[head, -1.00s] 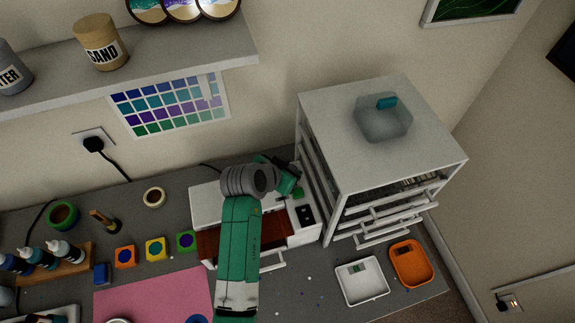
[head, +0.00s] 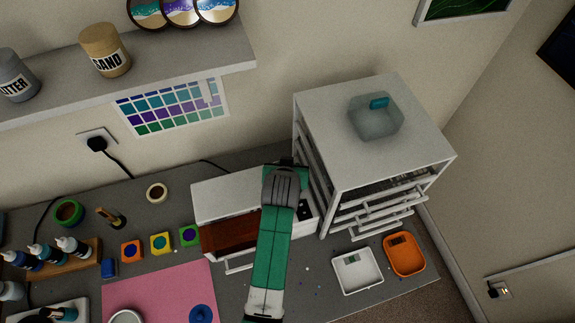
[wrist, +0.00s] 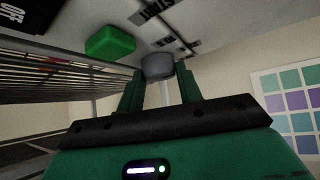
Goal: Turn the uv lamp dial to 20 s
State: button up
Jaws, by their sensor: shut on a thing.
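The uv lamp (head: 228,195) is a white box with an open, dark red-brown front bay, standing on the bench left of the drawer cabinet. My gripper (wrist: 160,80) is shut on the grey round dial (wrist: 157,64), with one green finger on each side of it. A green button (wrist: 110,42) sits beside the dial. In the head view my wrist covers the dial and much of the control panel, so the dial's setting cannot be told.
The white drawer cabinet (head: 350,165) stands close on the right, with a clear bin (head: 376,118) on top. A white tray (head: 344,286) and an orange tray (head: 420,262) lie in front of it. A pink mat (head: 150,290), several coloured blocks and bottles occupy the left bench.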

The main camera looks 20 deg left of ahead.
dwell(0.3)
jog(key=o, duration=1)
jog(key=v, duration=0.7)
jog(key=shift+s+d+r, duration=0.15)
jog(key=shift+s+r, duration=0.1)
jog(key=shift+s, duration=0.05)
